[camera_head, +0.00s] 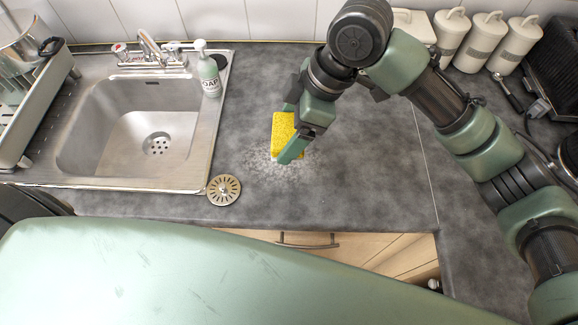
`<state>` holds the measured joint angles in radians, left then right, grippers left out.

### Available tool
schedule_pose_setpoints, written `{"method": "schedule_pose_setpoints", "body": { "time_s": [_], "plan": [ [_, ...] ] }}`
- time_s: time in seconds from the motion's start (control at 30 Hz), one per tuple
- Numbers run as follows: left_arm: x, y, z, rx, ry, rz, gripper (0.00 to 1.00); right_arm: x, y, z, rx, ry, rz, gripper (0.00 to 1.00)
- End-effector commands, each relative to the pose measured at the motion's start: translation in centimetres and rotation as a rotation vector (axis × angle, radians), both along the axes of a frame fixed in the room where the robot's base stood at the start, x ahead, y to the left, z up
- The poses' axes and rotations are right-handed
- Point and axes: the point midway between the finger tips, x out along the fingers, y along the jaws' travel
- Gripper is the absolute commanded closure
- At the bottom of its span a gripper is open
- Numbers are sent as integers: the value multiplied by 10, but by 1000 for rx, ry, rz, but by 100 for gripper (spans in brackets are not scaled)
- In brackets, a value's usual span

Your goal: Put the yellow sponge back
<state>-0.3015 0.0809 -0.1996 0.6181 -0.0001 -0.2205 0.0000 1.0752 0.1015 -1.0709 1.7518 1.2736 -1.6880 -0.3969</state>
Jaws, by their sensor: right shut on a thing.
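The yellow sponge (283,131) is upright at the middle of the grey counter, over a patch of whitish foam (262,166). My right gripper (287,146) reaches down from above and is shut on the sponge, with a green finger in front of it. I cannot tell whether the sponge's lower edge touches the counter. The steel sink (118,180) is to the left, with an empty basin. My left gripper is not in view.
A soap bottle (208,72) stands at the sink's right rim. A round drain strainer (224,189) lies near the sink's front right corner. A dish rack (38,105) is at far left. White canisters (488,42) stand at back right.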

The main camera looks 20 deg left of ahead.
Motion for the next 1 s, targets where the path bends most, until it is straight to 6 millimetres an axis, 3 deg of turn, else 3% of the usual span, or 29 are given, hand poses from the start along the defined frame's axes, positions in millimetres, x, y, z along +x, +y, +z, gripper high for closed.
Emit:
{"method": "schedule_pose_setpoints", "body": {
  "time_s": [0.2,0.33,0.67,0.83,1.0],
  "plan": [
    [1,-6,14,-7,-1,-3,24,-1,-1,-58,-3,5,-4,57],
    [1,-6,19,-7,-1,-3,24,-1,-1,-86,-2,3,-3,57],
    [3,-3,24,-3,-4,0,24,0,-1,-116,-1,1,-4,57],
    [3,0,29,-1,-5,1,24,-1,-1,-142,-1,2,-5,57],
    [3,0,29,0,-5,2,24,0,0,-148,2,-2,-2,57]
  ]
}}
